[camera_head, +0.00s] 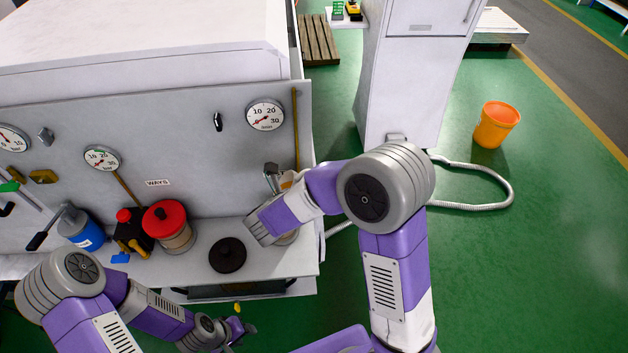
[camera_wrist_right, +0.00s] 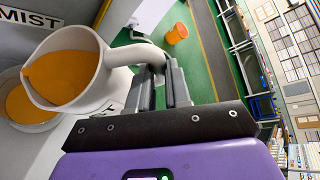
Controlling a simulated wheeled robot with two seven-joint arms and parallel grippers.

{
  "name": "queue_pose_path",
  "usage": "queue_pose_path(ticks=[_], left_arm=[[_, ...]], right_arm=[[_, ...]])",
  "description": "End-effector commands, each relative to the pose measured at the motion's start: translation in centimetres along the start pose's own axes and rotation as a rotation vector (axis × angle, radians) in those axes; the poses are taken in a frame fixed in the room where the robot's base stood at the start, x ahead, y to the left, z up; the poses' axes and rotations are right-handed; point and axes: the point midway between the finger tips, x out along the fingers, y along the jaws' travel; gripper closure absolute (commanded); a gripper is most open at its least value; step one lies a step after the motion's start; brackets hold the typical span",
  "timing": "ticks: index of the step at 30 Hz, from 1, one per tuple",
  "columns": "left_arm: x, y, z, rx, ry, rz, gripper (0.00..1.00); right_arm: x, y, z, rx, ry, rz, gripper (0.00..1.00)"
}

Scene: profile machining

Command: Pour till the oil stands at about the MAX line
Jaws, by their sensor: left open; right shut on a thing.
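A white jug (camera_wrist_right: 98,88) holds orange oil (camera_wrist_right: 62,80). My right gripper (camera_wrist_right: 165,85) is shut on its handle. Only a small part of the jug (camera_head: 287,180) shows behind my right arm in the head view. The jug's lip is over or beside a round container with orange oil (camera_wrist_right: 28,106), partly hidden by the jug. I see no clear stream between them, and no MAX line shows. My left gripper (camera_head: 240,329) is open and empty, low in front of the shelf, away from the jug.
A black round lid (camera_head: 228,255) lies on the shelf left of my right gripper. A red-lidded jar (camera_head: 170,228), a black can with a red cap (camera_head: 130,231) and a blue can (camera_head: 80,230) stand farther left. Gauges (camera_head: 265,114) are on the panel behind.

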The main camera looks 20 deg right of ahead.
Motion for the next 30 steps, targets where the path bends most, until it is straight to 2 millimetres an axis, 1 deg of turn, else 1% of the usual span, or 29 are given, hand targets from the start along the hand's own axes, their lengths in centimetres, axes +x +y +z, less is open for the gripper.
queue_pose_path(ticks=[12, 30], left_arm=[[-0.69, 0.26, 0.03, 0.000, 0.000, 0.000, 0.57], [-0.65, 0.24, 0.03, 0.000, 0.000, 0.000, 0.57]], right_arm=[[-0.24, 0.09, 0.43, -0.036, -0.001, -0.027, 1.00], [-0.23, 0.15, 0.40, -0.039, -0.001, -0.030, 1.00]])
